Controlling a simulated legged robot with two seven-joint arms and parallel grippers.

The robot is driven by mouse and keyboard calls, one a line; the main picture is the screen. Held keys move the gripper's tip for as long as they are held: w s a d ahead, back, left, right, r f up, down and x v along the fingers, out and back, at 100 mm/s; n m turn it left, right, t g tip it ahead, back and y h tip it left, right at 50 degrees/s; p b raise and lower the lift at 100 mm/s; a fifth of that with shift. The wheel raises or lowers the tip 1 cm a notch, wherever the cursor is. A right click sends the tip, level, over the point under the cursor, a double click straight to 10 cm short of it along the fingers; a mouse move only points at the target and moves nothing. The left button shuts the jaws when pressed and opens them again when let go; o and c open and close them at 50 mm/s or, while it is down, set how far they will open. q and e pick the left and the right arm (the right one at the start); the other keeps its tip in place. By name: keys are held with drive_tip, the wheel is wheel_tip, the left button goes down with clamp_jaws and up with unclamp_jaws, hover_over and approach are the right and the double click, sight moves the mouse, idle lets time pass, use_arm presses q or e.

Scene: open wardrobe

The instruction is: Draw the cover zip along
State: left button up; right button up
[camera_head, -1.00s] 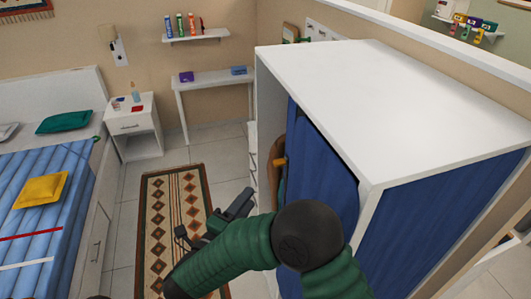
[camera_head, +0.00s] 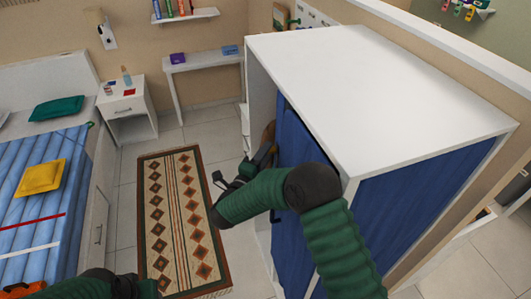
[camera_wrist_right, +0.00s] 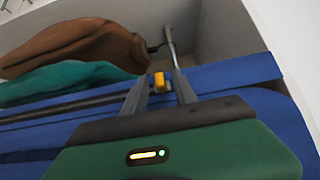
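The blue cover (camera_head: 285,235) hangs over the wardrobe's open front. In the right wrist view the blue cover (camera_wrist_right: 235,75) runs across, with a dark zip line (camera_wrist_right: 60,108) along it. A yellow zip pull (camera_wrist_right: 159,83) sits at the inner end of that line. My right gripper (camera_head: 262,156) is at the cover's edge by the wardrobe opening. In the right wrist view my right gripper (camera_wrist_right: 161,77) is open, its fingers on either side of the zip pull. I cannot tell whether they touch it. Part of my left arm shows at the bottom left; its gripper is out of view.
Brown (camera_wrist_right: 75,47) and teal (camera_wrist_right: 70,80) garments hang inside the wardrobe behind the cover. The white wardrobe (camera_head: 370,80) fills the right side. A patterned rug (camera_head: 182,222) lies on clear floor between wardrobe and bed (camera_head: 22,227).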

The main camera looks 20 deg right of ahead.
drive_tip(key=shift+w+f, duration=0.1)
drive_tip(key=shift+w, duration=0.1)
drive_tip(key=c, duration=0.5)
drive_tip(key=shift+d, duration=0.15)
clamp_jaws()
idle(0.3)
